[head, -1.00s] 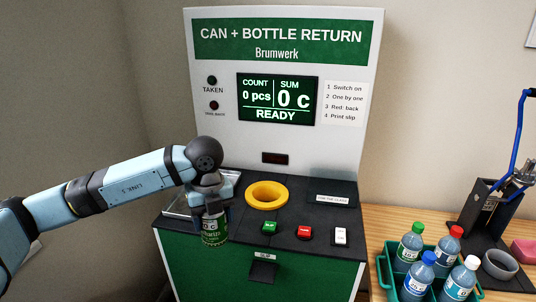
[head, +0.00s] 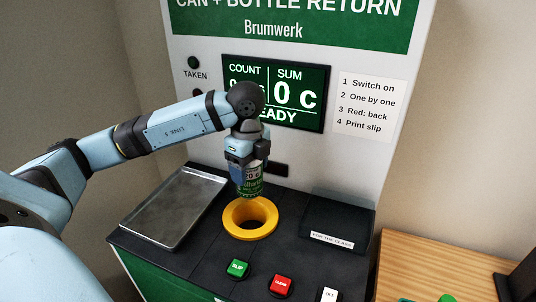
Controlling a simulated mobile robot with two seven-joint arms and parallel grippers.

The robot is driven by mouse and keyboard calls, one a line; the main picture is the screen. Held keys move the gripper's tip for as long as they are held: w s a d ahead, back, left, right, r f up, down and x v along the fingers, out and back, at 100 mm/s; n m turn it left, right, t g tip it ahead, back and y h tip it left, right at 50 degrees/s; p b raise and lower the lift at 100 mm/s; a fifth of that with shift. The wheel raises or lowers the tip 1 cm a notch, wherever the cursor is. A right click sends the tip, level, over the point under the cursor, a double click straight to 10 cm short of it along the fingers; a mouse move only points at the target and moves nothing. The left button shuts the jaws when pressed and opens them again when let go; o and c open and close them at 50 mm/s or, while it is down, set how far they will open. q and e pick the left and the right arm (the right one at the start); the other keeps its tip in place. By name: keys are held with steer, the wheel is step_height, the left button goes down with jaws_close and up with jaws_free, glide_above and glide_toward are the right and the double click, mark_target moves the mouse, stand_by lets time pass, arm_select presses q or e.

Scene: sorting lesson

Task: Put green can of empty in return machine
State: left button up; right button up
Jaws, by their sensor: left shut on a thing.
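The return machine (head: 290,30) stands ahead with its screen lit, showing a sum of 0 c; my arm covers part of the screen. Its yellow ring (head: 236,232) surrounds a dark round opening in the black top. My left gripper (head: 248,165) points down and is shut on the green can (head: 250,186). The can is upright, just above the far part of the yellow ring, and its upper part is hidden by the fingers. My right gripper is not in view.
A metal tray (head: 176,207) lies left of the ring. A green button (head: 237,269), a red button (head: 281,286) and a white switch (head: 328,295) sit in front. A dark flat box (head: 338,225) is at the right. A wooden table (head: 430,265) stands further right.

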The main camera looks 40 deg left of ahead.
arm_select(q)
steer(key=shift+s+f+b, duration=0.25)
steer(key=shift+f+b, duration=0.3)
step_height(320, 180, down, 4)
steer(key=shift+r+b, duration=0.25)
steer(key=shift+b, duration=0.9)
step_height(320, 180, down, 8)
steer(key=b, duration=0.6)
steer(key=shift+w+f, duration=0.1)
steer(key=shift+f, duration=0.15)
steer(key=shift+f+b, duration=0.3)
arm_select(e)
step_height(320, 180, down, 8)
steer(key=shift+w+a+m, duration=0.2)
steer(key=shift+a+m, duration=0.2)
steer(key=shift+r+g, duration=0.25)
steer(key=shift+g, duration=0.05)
arm_select(q)
steer(key=o, duration=0.9)
steer(key=shift+o, duration=0.7)
steer(key=shift+r, duration=0.25)
steer(key=shift+o, duration=0.6)
step_height(320, 180, up, 13)
steer(key=shift+r+p, duration=0.15)
steer(key=shift+p, duration=0.55)
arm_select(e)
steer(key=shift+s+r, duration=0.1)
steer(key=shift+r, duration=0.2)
